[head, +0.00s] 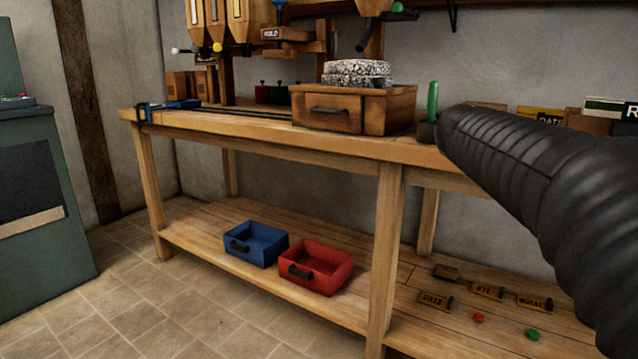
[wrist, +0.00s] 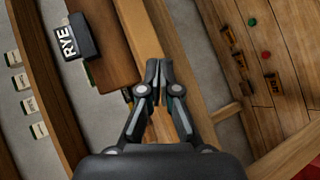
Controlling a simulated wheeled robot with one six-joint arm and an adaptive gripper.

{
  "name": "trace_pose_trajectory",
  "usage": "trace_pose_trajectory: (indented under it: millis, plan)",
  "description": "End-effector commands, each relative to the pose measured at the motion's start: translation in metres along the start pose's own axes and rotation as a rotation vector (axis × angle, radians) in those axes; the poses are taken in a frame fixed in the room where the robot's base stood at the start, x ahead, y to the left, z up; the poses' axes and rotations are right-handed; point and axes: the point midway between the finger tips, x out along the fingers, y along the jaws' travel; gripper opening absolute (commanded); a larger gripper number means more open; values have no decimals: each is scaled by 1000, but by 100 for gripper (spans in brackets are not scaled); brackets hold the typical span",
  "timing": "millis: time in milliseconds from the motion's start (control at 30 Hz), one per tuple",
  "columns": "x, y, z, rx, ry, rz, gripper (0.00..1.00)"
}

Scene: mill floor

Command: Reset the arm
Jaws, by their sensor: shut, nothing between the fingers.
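My gripper (wrist: 159,82) shows in the wrist view with its fingertips together and nothing between them. It is above the wooden workbench's front edge region, over the bench and its lower shelf. In the head view my arm, a ribbed black sleeve, comes in from the right and hides the right part of the bench. The gripper itself is not visible in the head view.
The workbench (head: 260,129) carries a wooden box with a drawer (head: 330,111) and a speckled millstone (head: 357,70). A blue bin (head: 255,244) and a red bin (head: 316,268) stand on the lower shelf. Floor is clear front left.

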Motion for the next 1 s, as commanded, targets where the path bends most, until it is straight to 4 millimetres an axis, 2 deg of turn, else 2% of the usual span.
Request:
trace_pose_trajectory:
  millis: [167, 500, 600, 700, 800, 1000]
  plan:
    - [-39, -56, 40, 64, 83, -254, 0]
    - [-133, -187, 120, 261, 200, -783, 0]
    - [-156, -218, 139, 322, 215, -907, 0]
    - [-174, -239, 152, 372, 222, -998, 0]
    - [-184, -252, 159, 404, 224, -1053, 0]
    - [-188, -258, 161, 417, 224, -1075, 0]
